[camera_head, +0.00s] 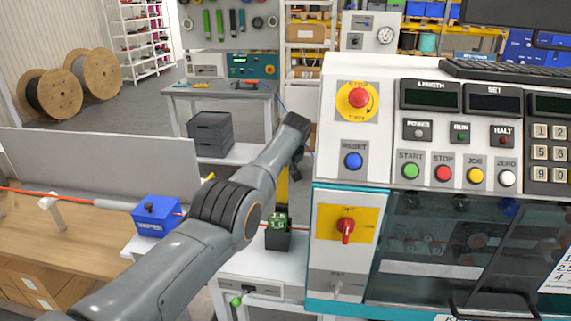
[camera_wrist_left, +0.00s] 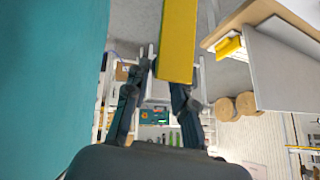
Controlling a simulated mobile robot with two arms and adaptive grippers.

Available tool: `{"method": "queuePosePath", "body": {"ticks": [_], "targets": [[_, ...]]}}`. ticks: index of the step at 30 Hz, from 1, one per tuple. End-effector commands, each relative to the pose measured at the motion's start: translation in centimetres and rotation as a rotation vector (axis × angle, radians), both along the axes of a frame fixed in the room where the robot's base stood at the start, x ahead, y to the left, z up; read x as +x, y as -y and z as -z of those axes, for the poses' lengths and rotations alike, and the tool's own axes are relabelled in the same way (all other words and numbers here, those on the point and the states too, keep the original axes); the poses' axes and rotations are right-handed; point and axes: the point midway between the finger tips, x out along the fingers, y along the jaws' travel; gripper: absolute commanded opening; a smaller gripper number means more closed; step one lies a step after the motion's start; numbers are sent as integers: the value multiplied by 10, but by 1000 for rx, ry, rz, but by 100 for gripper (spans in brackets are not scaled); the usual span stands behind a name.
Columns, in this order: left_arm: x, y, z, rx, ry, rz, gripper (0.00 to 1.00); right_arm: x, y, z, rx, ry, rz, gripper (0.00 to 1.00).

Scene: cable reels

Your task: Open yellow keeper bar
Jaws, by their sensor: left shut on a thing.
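The yellow keeper bar (camera_head: 283,187) stands up nearly vertical above a small dark block with a green part (camera_head: 278,222), left of the teal machine. In the left wrist view the bar (camera_wrist_left: 178,40) comes down from the top edge to between the fingers. My left gripper (camera_head: 296,163) is shut on the bar near its upper end; it also shows in the left wrist view (camera_wrist_left: 163,88). My forearm hides part of the bar's surroundings. My right gripper is not in view.
The machine panel (camera_head: 400,180) with buttons and a red switch stands close on the right. A blue box (camera_head: 157,215) sits on the left along an orange cable. A grey panel (camera_head: 70,160) runs behind the wooden bench (camera_head: 60,235). Cable reels (camera_head: 50,93) stand far back.

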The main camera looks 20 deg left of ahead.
Motion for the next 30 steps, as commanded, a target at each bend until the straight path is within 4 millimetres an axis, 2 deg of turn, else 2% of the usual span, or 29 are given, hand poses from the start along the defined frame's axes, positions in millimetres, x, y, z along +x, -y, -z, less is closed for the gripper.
{"method": "queuePosePath", "body": {"ticks": [8, 9, 12, 23, 30], "targets": [[1, 0, -2, 1, 4, 0, 0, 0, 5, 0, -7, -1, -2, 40], [1, 0, -1, 1, 4, 0, 29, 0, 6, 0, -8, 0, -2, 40], [1, 0, -1, 1, 3, 0, 48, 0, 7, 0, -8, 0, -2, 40], [0, 1, -1, 0, 1, 0, 48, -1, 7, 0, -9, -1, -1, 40], [-5, 5, -10, 1, 2, 0, 48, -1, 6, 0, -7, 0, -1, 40]]}}
